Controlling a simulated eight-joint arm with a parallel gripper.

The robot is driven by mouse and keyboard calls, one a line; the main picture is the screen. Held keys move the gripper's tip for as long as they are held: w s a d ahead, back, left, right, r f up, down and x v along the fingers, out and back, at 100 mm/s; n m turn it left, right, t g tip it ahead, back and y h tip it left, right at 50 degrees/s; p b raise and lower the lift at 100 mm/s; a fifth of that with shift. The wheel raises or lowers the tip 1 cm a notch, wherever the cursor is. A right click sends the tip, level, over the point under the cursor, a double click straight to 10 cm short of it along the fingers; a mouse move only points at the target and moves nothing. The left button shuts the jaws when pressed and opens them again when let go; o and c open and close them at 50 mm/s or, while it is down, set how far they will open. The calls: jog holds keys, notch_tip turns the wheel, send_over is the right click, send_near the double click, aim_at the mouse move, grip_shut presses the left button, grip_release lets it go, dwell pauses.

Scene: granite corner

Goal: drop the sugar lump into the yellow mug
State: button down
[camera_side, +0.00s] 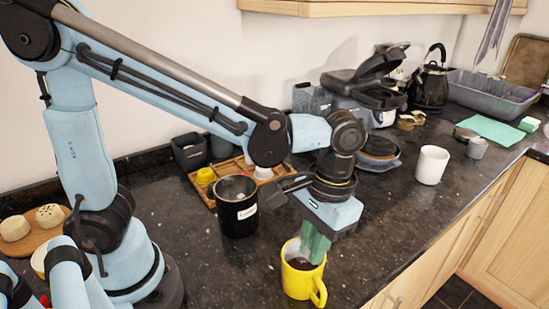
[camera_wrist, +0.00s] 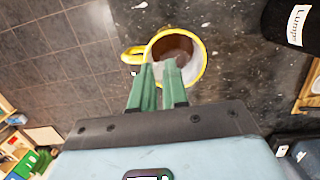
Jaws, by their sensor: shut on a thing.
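The yellow mug (camera_side: 297,287) stands upright near the counter's front edge, its handle toward the lower right in the side view. It holds a dark brown drink. In the wrist view the mug (camera_wrist: 205,62) lies just beyond my fingertips. My gripper (camera_side: 312,258) points down with its green fingertips at the mug's mouth, overlapping the opening. In the wrist view my gripper (camera_wrist: 163,64) is nearly closed, its fingers over the mug's near rim. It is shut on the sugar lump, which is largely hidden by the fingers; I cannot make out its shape.
A black canister (camera_side: 238,218) labelled for lumps stands left of the mug, before a wooden tray (camera_side: 207,193). A white mug (camera_side: 432,165) stands to the right. Dark appliances and a kettle (camera_side: 430,83) are behind. Counter between the two mugs is clear.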

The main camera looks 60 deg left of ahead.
jog(key=shift+f, duration=0.3)
jog(key=c, duration=1.1)
grip_release()
jog(key=shift+o, duration=0.2)
jog(key=shift+r, duration=0.1)
notch_tip(320, 180, up, 12)
jog(key=w, duration=0.1)
jog(key=shift+w, duration=0.4)
jog(key=a+f+t, duration=0.4)
jog(key=a, duration=0.3)
jog(key=a+f+t, duration=0.3)
jog(key=a+t, duration=0.2)
jog(key=a, duration=0.3)
jog(key=shift+a+f, duration=0.25)
jog(key=shift+f, duration=0.15)
